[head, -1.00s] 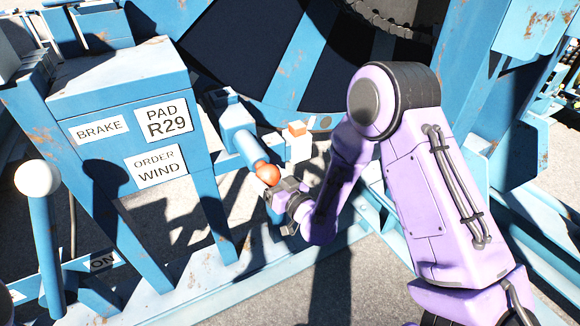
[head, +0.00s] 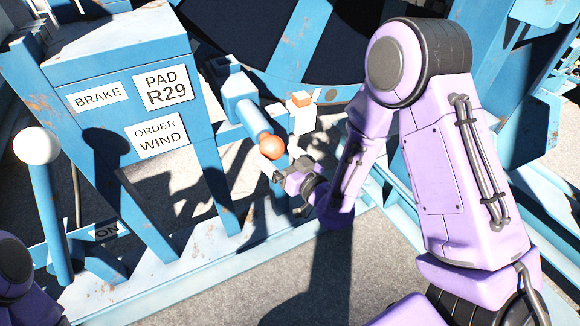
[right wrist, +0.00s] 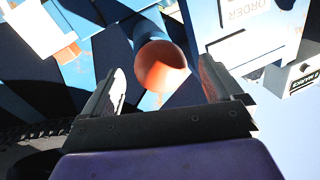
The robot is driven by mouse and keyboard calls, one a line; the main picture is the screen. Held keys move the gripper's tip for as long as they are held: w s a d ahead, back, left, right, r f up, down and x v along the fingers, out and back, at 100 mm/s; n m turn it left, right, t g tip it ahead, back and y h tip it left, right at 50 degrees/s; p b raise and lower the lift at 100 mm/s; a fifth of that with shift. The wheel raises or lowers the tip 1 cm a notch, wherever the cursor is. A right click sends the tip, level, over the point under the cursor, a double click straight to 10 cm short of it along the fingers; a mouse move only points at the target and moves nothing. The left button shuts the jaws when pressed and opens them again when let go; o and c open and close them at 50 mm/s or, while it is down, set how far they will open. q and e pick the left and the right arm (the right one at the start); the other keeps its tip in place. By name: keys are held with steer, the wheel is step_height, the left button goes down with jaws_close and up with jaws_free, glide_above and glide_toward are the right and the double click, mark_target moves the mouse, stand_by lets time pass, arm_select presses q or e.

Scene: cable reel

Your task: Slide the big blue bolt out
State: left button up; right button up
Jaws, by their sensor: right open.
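The big blue bolt (head: 240,103) is a thick blue cylinder, tilted in its blue holder below the reel, with a round orange end (head: 271,147) facing me. My right gripper (head: 281,173) is open and empty, just below and right of the orange end in the head view. In the right wrist view the orange end (right wrist: 163,70) appears between the two spread fingers, seemingly beyond their tips, with the blue shaft behind it. I cannot tell whether a finger touches it. My left gripper is out of view; part of my left arm shows at lower left.
A blue cabinet (head: 120,70) with BRAKE, PAD R29 and ORDER WIND labels stands left of the bolt. A white-knobbed lever (head: 36,146) rises further left. A white block with an orange top (head: 301,112) is close right of the bolt. Grey floor lies in front.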

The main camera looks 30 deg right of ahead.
steer(key=v, duration=0.7)
steer(key=shift+s+p, duration=0.3)
steer(key=shift+s, duration=0.1)
